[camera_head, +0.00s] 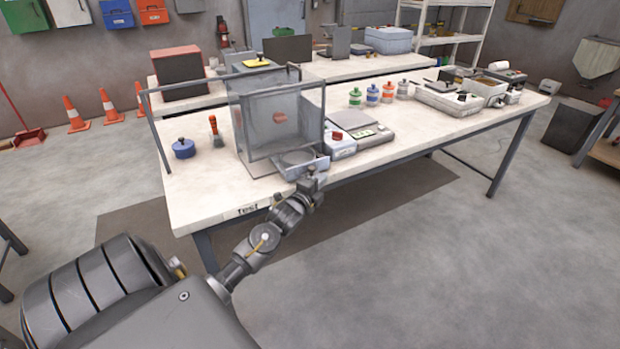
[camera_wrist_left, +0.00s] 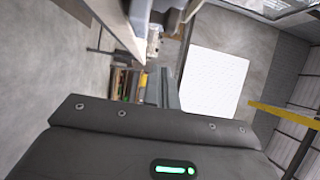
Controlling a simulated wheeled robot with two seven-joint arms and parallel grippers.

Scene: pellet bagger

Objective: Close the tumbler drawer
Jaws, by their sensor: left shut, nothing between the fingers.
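A pale blue-grey drawer (camera_head: 312,166) sticks out at the lower front of a clear-walled box (camera_head: 284,118) on the near workbench. A dark round shape (camera_head: 297,157) shows at its top. My left gripper (camera_head: 316,180) is at the front of this drawer, by the table's front edge, shut and empty. I cannot tell whether it touches the drawer. In the left wrist view the closed fingers (camera_wrist_left: 168,88) point away from the camera, and the drawer cannot be made out clearly. My right gripper is in neither view.
A grey scale-like device (camera_head: 362,136) stands right of the box. A blue pot (camera_head: 183,148) and a brush (camera_head: 215,130) stand to its left. Several coloured bottles (camera_head: 372,95) stand farther back. A thin grey frame rises around the box. The floor in front is clear.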

